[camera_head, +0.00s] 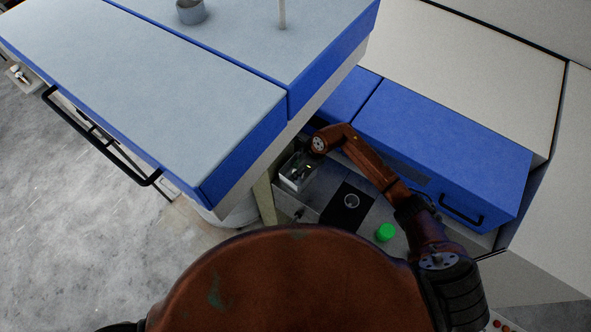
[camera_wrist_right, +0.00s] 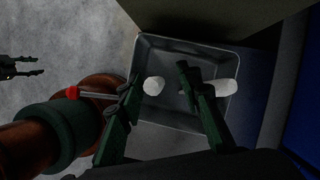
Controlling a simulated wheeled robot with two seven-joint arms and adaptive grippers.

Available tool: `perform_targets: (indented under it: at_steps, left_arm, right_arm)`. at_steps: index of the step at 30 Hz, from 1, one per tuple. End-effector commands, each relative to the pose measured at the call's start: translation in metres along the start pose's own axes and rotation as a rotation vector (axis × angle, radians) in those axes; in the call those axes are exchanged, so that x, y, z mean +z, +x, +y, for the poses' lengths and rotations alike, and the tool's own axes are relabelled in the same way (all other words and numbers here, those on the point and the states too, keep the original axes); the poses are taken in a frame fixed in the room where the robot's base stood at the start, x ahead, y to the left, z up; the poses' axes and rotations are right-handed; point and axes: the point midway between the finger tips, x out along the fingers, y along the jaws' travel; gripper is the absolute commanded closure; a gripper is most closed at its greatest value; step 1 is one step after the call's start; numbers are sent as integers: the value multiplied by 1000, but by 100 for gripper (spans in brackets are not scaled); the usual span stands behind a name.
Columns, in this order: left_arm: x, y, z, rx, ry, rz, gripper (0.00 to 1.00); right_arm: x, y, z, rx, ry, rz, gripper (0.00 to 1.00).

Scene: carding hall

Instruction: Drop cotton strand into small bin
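The small bin (camera_head: 283,176) is a pale open-topped box beside the machine in the head view. It also shows in the right wrist view (camera_wrist_right: 146,55) as a grey square tray. Two white cotton pieces show within its outline: one (camera_wrist_right: 153,86) between my right fingers as seen, the other (camera_wrist_right: 228,88) partly behind the right-hand finger. My right gripper (camera_wrist_right: 158,80) is open over the bin, with gaps between its fingers and the first piece. In the head view, it is small and dark at the bin. My left gripper (camera_wrist_right: 40,66) shows at the wrist view's left edge, fingers apart and empty.
A green cylinder (camera_head: 385,232) and a black mat (camera_head: 336,214) with a ring-shaped item (camera_head: 351,201) are on the grey surface right of the bin. Blue-sided machine covers (camera_head: 150,80) stand close to the left. A blue box (camera_head: 440,150) stands behind my right arm.

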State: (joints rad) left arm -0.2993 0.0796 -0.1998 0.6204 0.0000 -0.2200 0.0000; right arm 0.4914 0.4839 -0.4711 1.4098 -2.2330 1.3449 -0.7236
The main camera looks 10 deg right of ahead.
Motion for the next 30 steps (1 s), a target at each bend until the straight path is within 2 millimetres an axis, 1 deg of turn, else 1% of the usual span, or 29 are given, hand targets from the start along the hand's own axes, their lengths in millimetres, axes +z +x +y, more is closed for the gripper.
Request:
perform_targets:
  at_steps: [3, 4, 5, 9, 15, 20, 30]
  left_arm:
    - [-1, -14, 0, 0, 0, 0, 60]
    - [-1, -13, 0, 0, 0, 0, 60]
    - [0, -8, 0, 0, 0, 0, 60]
    - [1, 1, 0, 0, 0, -1, 60]
    - [2, 8, 0, 0, 0, -2, 60]
    - [2, 9, 0, 0, 0, -2, 60]
    - [2, 9, 0, 0, 0, -2, 60]
  right_arm:
    - [6, -13, 1, 2, 1, -2, 67]
    - [6, -17, -2, -3, -1, -2, 67]
    - [4, -21, -3, -6, -3, -1, 67]
    - [3, -46, -2, -5, -4, 0, 67]
    - [3, -74, -1, -2, -1, 0, 67]
    - [4, -84, 0, -1, -1, 0, 67]
    - [4, -84, 0, 0, 1, -1, 67]
